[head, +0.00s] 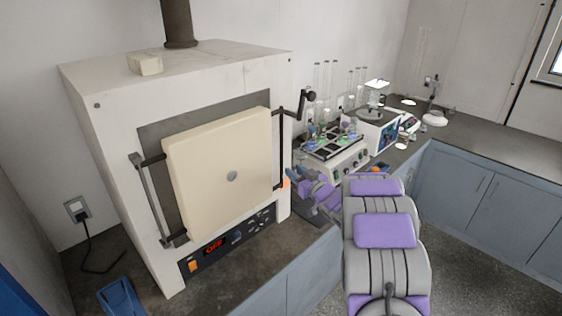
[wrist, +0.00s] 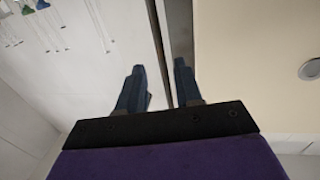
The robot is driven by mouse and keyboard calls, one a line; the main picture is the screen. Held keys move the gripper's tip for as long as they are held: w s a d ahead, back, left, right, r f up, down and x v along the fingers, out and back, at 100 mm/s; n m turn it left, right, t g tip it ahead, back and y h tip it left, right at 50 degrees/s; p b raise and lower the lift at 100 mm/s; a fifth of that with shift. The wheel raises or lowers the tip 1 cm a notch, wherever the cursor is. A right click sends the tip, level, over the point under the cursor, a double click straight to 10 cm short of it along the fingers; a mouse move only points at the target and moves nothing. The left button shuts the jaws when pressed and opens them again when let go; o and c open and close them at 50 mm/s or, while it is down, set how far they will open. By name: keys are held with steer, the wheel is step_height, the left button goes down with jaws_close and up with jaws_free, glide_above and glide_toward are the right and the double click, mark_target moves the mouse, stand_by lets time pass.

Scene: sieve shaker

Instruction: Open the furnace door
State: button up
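The furnace (head: 185,75) is a large white box at left in the head view. Its thick cream door (head: 215,160) covers the front opening and looks closed. A grey bar (head: 152,200) is on the door's left side. A thin dark upright rod (head: 282,140) with a crank handle (head: 305,100) on top is along its right side. My gripper (wrist: 160,68) is at the furnace's right side, small and partly hidden in the head view. In the wrist view its two blue-grey fingers are apart, with a dark upright strip (wrist: 182,45) between or behind them; contact is unclear. The door (wrist: 250,50) fills the right.
Right of the furnace, a shaker with glassware (head: 335,150) and a white instrument (head: 375,130) stand on the dark worktop (head: 465,140). My arm passes in front of the blue-grey cabinets (head: 480,200). A blue object (head: 120,297) lies at the furnace's front left.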

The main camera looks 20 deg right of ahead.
steer(key=w, duration=0.6)
steer(key=w+a, duration=0.1)
steer(key=w, duration=0.2)
steer(key=shift+w+a+b, duration=0.1)
steer(key=shift+w+b, duration=0.05)
steer(key=shift+b, duration=0.2)
jaws_close()
